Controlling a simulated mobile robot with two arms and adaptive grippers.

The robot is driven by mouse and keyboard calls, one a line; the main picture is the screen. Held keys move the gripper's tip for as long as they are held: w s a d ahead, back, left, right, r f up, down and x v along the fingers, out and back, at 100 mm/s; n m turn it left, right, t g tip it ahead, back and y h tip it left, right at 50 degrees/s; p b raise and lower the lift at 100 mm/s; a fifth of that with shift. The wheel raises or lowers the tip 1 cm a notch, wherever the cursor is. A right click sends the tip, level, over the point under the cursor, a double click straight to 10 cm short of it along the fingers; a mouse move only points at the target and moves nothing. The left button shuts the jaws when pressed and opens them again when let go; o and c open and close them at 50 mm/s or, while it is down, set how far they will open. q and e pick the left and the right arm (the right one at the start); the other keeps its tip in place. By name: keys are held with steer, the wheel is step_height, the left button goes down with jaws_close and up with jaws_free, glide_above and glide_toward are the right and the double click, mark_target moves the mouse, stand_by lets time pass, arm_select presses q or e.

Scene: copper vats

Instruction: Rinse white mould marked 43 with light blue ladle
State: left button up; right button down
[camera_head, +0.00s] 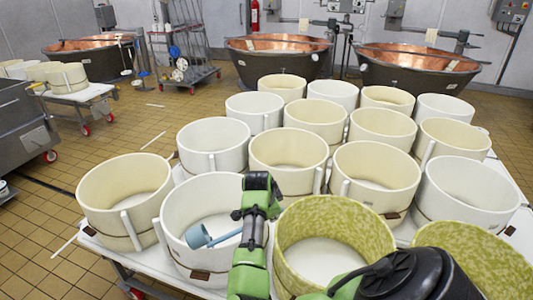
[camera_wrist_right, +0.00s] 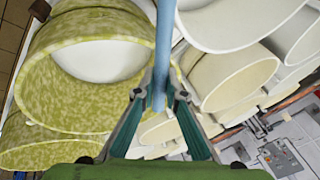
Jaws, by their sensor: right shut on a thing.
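The light blue ladle (camera_head: 197,237) shows in the head view, its cup over the opening of a white mould (camera_head: 176,205) at the front. I cannot tell how deep it sits. Its handle runs right, behind my green arm. In the right wrist view the blue handle (camera_wrist_right: 165,45) runs between the fingers of my right gripper (camera_wrist_right: 158,93), which is shut on it. The arm hides my right gripper in the head view and covers the mould's right side. No number 43 is legible on any mould. My left gripper is in neither view.
Several white and cream moulds stand close together on a white table (camera_head: 100,238). Two speckled yellow-green moulds stand at the front right, one of them (camera_head: 300,225) beside my arm. Copper vats (camera_head: 277,58) stand at the back.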

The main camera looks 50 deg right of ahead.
steer(key=f+y, duration=0.1)
steer(key=f, duration=0.1)
steer(key=d+f+t+y+b, duration=0.1)
steer(key=f, duration=0.2)
steer(key=s+f+y+b, duration=0.1)
steer(key=f, duration=0.2)
steer(key=shift+d+m+t, duration=0.3)
steer(key=shift+m+t, duration=0.1)
steer(key=shift+w+f+t+y+b, duration=0.1)
steer(key=shift+f+t+y+b, duration=0.2)
steer(key=shift+f+y, duration=0.35)
steer(key=shift+d, duration=0.1)
